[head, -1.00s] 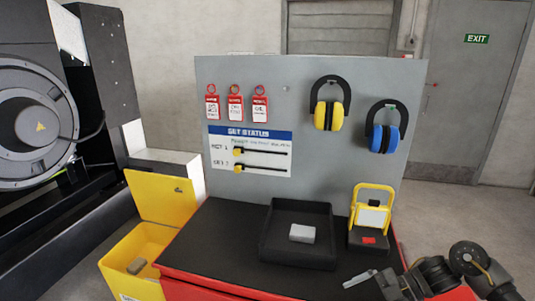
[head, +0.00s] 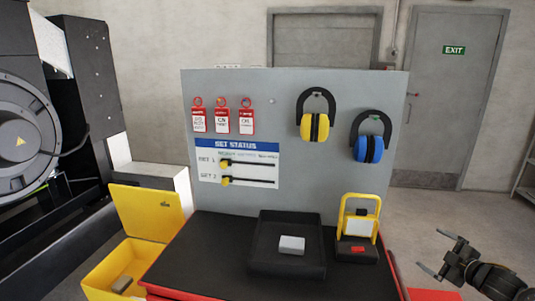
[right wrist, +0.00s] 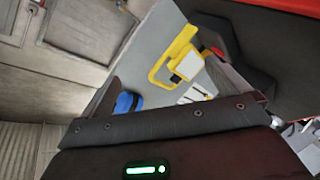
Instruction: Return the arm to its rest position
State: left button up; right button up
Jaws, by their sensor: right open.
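My right gripper (head: 438,254) is at the lower right of the head view, its two grey fingers spread and empty. It hangs to the right of the black-topped bench (head: 205,255), apart from everything on it. In the right wrist view a dark part of my own arm with a green light fills the bottom. My left gripper is not in view.
On the bench are a black tray (head: 262,269) with a pale block (head: 291,245) and a yellow-handled device (head: 357,229). A grey board (head: 290,90) behind holds tags and ear defenders. An open yellow box (head: 100,275) is at left.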

jog(key=d+r+m+t+h, duration=0.3)
jog(key=d+r+m+h, duration=0.2)
jog(key=d+r+h, duration=0.4)
jog(key=s+a+f+m+g+y, duration=0.1)
jog(key=s+a+f+g, duration=0.3)
jog(key=f, duration=1)
jog(key=s+a+f+m+g+y, duration=0.1)
jog(key=s+f, duration=0.5)
jog(key=f, duration=0.9)
jog(key=s+a+f+m+g+y, duration=0.1)
jog(key=s+a+f+m+g, duration=0.3)
jog(key=f, duration=1)
jog(key=s+a+f+n+g+y, duration=0.1)
jog(key=s+a+f+g, duration=0.1)
jog(key=s+a+f, duration=0.5)
jog(key=s+a+f+g, duration=0.2)
jog(key=s+a+f, duration=0.1)
jog(key=s+f, duration=0.8)
jog(key=s+a+f+g+y, duration=0.1)
jog(key=s+a+f+g, duration=0.1)
jog(key=s+a, duration=0.6)
jog(key=s+a+f+g+y, duration=0.1)
jog(key=s+a+f, duration=0.4)
jog(key=s, duration=1.1)
jog(key=a+g, duration=0.1)
jog(key=a, duration=0.2)
jog(key=shift+s+a+f, duration=0.15)
jog(key=shift+a+f, duration=0.15)
jog(key=shift+a, duration=0.1)
